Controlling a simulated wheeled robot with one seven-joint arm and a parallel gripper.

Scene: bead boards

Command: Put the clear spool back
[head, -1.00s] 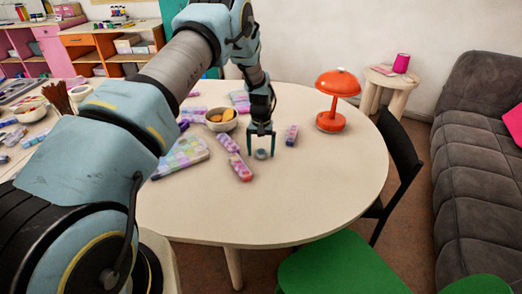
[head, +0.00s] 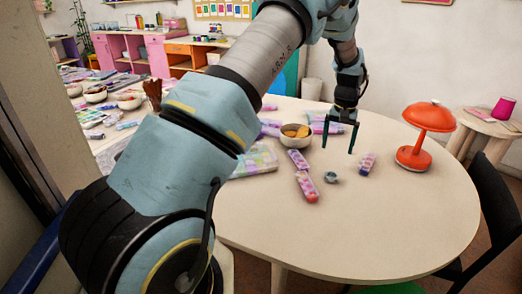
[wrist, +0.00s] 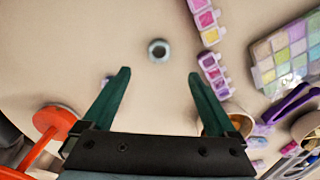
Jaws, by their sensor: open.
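A small grey, ring-shaped spool (head: 331,177) stands on the round cream table (head: 400,220), with its round hole facing up. It also shows in the wrist view (wrist: 158,50), just beyond the fingertips and roughly centred between them. I cannot tell from its look whether it is clear. My gripper (head: 338,150) is open and empty, pointing down above the table, a little behind and above the spool. Its two dark green fingers also show in the wrist view (wrist: 159,73), apart from the spool.
A bead strip box (head: 305,187) lies left of the spool, and a short one (head: 367,164) lies right. A large bead case (head: 262,161) and a bowl (head: 296,140) stand farther left. An orange lamp (head: 427,118) stands right. The table's front is clear.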

